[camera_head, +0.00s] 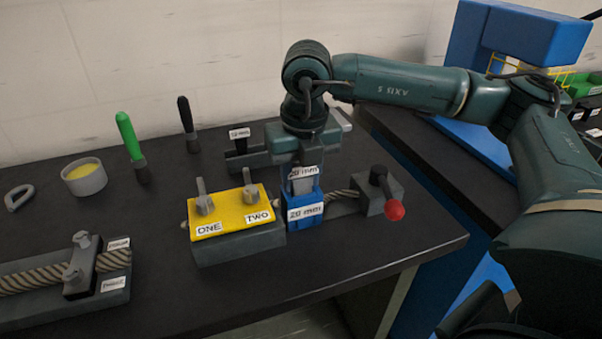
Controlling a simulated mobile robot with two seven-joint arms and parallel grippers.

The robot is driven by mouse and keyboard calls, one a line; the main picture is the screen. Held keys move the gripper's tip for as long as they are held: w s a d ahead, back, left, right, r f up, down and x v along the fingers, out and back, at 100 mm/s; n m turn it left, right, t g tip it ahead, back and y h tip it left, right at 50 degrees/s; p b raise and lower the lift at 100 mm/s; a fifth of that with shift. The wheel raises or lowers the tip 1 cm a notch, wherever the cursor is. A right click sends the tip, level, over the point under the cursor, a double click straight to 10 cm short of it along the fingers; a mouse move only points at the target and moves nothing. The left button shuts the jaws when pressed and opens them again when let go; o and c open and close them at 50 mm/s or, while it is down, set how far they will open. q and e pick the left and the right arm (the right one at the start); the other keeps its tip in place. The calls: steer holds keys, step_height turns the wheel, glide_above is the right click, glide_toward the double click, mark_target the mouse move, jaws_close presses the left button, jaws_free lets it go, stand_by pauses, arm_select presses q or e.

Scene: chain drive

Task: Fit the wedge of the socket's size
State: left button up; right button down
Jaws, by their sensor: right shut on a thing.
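The blue socket (306,223) stands on the dark bench beside the yellow-topped block, with a label that seems to read 20 mm. A rope runs out of its right side. My right gripper (302,182) points down right above the socket and is shut on a grey wedge (303,187), whose label also seems to read 20 mm. The wedge is upright and in line with the socket's top; its lower end is hidden, so I cannot tell how deep it sits. Another labelled dark piece (241,146) stands in a grey holder behind. My left gripper is out of view.
The yellow plate (231,214) carries two grey levers, marked ONE and TWO. A grey block with a red-knobbed lever (394,210) stands to the right. A rope clamp (80,268), a yellow-filled cup (84,178) and green and black-handled tools are left. The front middle is clear.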

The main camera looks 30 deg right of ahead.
mark_target(304, 194)
steer(key=c, duration=1.3)
jaws_free()
steer(key=o, duration=0.4)
steer(key=shift+f, duration=0.1)
steer(key=shift+o, duration=0.2)
step_height(304, 194, up, 13)
steer(key=s, duration=0.1)
steer(key=shift+s+a, duration=0.2)
steer(key=shift+s, duration=0.05)
